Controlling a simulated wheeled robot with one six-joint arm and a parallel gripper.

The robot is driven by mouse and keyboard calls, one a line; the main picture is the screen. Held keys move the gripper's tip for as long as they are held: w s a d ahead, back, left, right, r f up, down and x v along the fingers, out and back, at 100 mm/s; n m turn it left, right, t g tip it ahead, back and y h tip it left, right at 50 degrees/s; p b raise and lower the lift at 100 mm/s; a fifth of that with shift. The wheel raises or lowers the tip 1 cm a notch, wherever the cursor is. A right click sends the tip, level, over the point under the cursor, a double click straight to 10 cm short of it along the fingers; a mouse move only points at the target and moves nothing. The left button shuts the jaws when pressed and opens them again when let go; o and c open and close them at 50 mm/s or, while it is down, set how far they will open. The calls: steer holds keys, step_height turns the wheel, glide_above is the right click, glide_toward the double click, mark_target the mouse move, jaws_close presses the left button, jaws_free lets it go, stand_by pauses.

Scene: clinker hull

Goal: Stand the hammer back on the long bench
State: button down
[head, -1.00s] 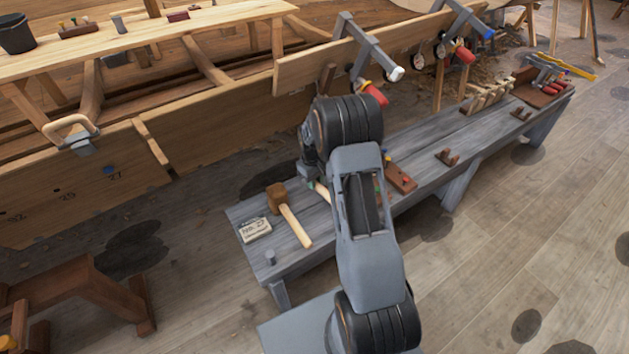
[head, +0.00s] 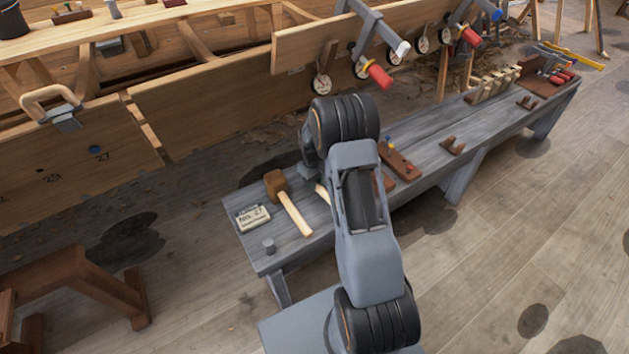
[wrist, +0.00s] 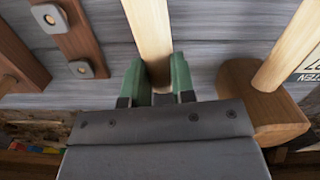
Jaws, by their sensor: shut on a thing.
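The long grey bench (head: 430,145) runs from the lower left to the upper right in the head view. In the wrist view, the green fingertips of my gripper (wrist: 158,80) are shut on a pale wooden handle, which I take for the hammer (wrist: 149,30). The hammer's head is not visible in either view. A short piece of pale handle shows beside my arm in the head view, over the bench. My arm hides most of the gripper there. I cannot tell whether the hammer touches the bench.
A wooden mallet (head: 276,183) lies on the bench's left end, close to my gripper; its head (wrist: 262,115) is at right in the wrist view. Brown racks (head: 398,165) stand to the right. The planked hull (head: 210,130) rises behind.

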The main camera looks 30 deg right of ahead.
steer(key=shift+f, duration=0.25)
stand_by(0.3)
steer(key=c, duration=0.9)
jaws_free()
steer(key=shift+o, duration=0.2)
step_height(320, 180, up, 8)
steer(key=p, duration=0.5)
steer(key=shift+r+p, duration=0.1)
steer(key=shift+p, duration=0.2)
steer(key=s+a+r+m+t+p, duration=0.1)
steer(key=s+a+r+p, duration=0.2)
steer(key=r, duration=1)
steer(key=s+a+r+m+t+p, duration=0.1)
steer(key=s+a+r+p, duration=0.3)
steer(key=s+r+p, duration=0.5)
steer(key=s+a+r+m+t+p, duration=0.1)
steer(key=s+a+r+p, duration=0.3)
steer(key=s+r, duration=0.6)
step_height(320, 180, up, 7)
steer(key=shift+f+t+p, duration=0.1)
steer(key=shift+t+p, duration=0.5)
steer(key=shift+p, duration=0.4)
